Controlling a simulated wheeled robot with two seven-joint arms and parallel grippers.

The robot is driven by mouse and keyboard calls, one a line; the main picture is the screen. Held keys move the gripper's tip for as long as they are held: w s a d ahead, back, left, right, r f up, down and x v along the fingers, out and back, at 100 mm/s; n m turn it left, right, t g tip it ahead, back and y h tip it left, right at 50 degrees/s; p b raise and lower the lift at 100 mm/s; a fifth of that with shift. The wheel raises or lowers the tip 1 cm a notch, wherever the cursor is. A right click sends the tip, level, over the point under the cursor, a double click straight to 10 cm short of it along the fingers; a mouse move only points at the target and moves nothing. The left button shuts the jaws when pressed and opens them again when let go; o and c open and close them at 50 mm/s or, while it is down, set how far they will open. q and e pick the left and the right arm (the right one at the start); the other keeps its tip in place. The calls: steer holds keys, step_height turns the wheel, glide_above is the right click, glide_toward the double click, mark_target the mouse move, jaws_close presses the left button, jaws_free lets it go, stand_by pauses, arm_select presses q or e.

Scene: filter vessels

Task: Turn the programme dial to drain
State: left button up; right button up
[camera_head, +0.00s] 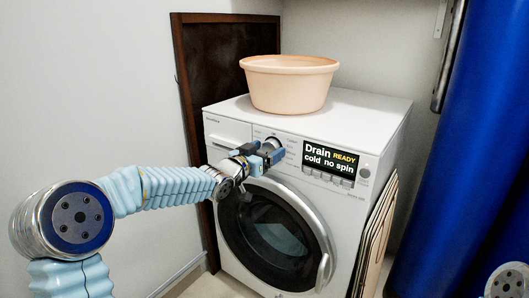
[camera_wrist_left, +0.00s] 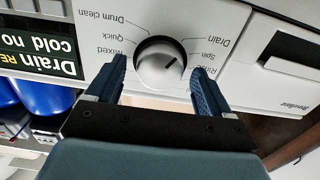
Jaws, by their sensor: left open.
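The programme dial (camera_wrist_left: 160,64) is a round silver knob on the washing machine's white panel. Its dark pointer line slants up and right in the left wrist view, toward the word Drain. The display (camera_head: 330,160) reads "Drain READY, cold, no spin"; part of it also shows in the left wrist view (camera_wrist_left: 38,45). My left gripper (camera_head: 273,152) is at the dial in the head view. In the left wrist view its blue fingers (camera_wrist_left: 158,68) are open, one on each side of the dial, with gaps visible beside the knob. My right gripper is not in view.
The washing machine (camera_head: 380,112) has a round dark door (camera_head: 270,235) below the panel. A peach basin (camera_head: 290,85) stands on top. A dark framed board (camera_head: 195,90) leans behind, a blue cylinder (camera_head: 450,160) stands at right, and folded wooden panels (camera_head: 375,240) lean on the machine's right side.

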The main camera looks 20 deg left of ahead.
arm_select(q)
steer(key=v, duration=1.4)
steer(key=shift+b, duration=0.3)
steer(key=shift+w, duration=0.1)
steer(key=s+d+f+n+g, duration=0.1)
steer(key=d+f+n+g, duration=0.15)
steer(key=f, duration=0.85)
steer(key=s+d+f+n+g+y, duration=0.1)
steer(key=s+d+f+g, duration=0.15)
steer(key=f, duration=0.75)
steer(key=s+d+f+n+g, duration=0.1)
steer(key=d+f+g, duration=0.15)
steer(key=f, duration=0.85)
steer(key=s+d+f+g, duration=0.3)
steer(key=s+f+g, duration=0.1)
steer(key=s+f, duration=0.5)
steer(key=s+d+f+n+g+y, duration=0.1)
steer(key=s+f+g, duration=0.3)
steer(key=s+f, duration=0.5)
steer(key=s+d, duration=0.1)
steer(key=s, duration=0.2)
steer(key=shift+d+g+p, duration=0.35)
steer(key=shift+d+p, duration=0.05)
